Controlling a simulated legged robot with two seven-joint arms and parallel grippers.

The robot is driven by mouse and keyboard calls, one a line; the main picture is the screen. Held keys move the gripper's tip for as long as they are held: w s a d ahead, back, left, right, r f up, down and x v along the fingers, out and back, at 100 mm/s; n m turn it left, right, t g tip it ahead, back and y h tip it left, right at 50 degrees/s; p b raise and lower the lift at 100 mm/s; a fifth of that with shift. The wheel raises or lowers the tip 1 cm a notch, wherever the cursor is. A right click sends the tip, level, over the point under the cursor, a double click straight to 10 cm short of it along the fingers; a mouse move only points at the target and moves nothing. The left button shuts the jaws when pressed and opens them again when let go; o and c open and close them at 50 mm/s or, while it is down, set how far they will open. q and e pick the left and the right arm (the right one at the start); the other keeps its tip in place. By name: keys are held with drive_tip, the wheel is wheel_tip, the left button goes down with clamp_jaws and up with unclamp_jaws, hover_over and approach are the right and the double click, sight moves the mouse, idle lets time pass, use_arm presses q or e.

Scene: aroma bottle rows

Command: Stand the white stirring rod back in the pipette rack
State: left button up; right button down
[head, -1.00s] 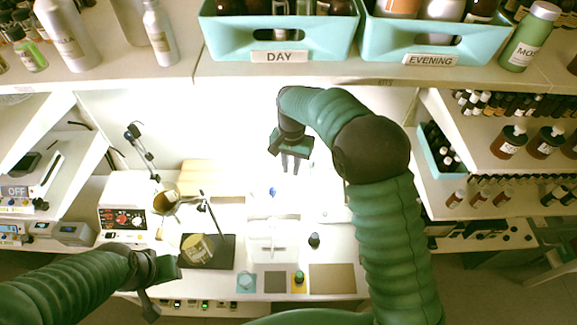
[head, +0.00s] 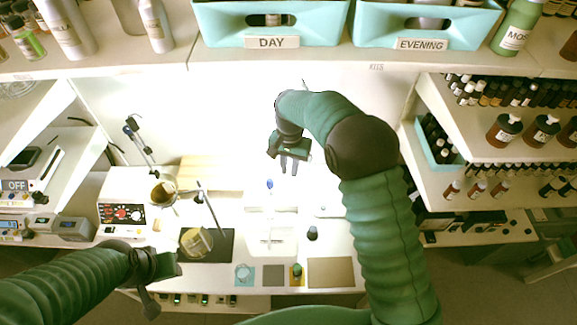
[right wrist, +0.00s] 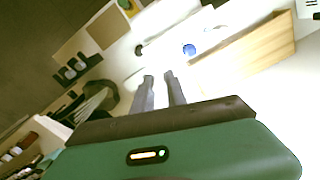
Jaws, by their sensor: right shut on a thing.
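The white pipette rack (head: 283,238) stands on the bright bench in the middle of the head view. A pipette with a blue bulb (head: 270,184) is at it; the bulb also shows in the right wrist view (right wrist: 189,49). My right gripper (head: 289,170) is above and behind the rack, fingers pointing down, shut on a thin thing I take as the white stirring rod. The rod is lost against the white background in both views. The right wrist view shows the fingertips (right wrist: 158,77) close together. My left gripper (head: 160,285) is low at the left; its jaws are unclear.
A black mat (head: 222,245) with a glass vessel and a stand is left of the rack. A small dark bottle (head: 312,233) stands to its right. Coloured squares and a brown mat (head: 331,272) lie in front. A shelf with teal bins (head: 270,24) overhangs the back.

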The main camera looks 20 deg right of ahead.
drive_tip(key=shift+w+d+f, duration=0.15)
drive_tip(key=shift+w+f, duration=0.1)
drive_tip(key=shift+w, duration=0.1)
use_arm(q)
drive_tip(key=shift+w+a, duration=0.1)
drive_tip(key=shift+w, duration=0.1)
use_arm(e)
drive_tip(key=shift+s+a+f, duration=0.1)
drive_tip(key=shift+s+a, duration=0.1)
drive_tip(key=shift+a, duration=0.2)
use_arm(q)
drive_tip(key=shift+w+f, duration=0.1)
drive_tip(key=shift+f, duration=0.05)
use_arm(e)
drive_tip(key=shift+w+d+f, duration=0.1)
drive_tip(key=shift+f, duration=0.15)
drive_tip(key=shift+s+f+b, duration=0.35)
drive_tip(key=shift+f+b, duration=0.15)
drive_tip(key=shift+f, duration=0.1)
drive_tip(key=shift+w+d+f, duration=0.25)
drive_tip(key=shift+w+f, duration=0.15)
drive_tip(key=shift+f, duration=0.3)
use_arm(q)
drive_tip(key=shift+d+f+b, duration=0.2)
drive_tip(key=shift+f+b, duration=0.1)
drive_tip(key=shift+f, duration=0.35)
use_arm(e)
drive_tip(key=shift+s, duration=0.15)
use_arm(q)
drive_tip(key=shift+a, duration=0.1)
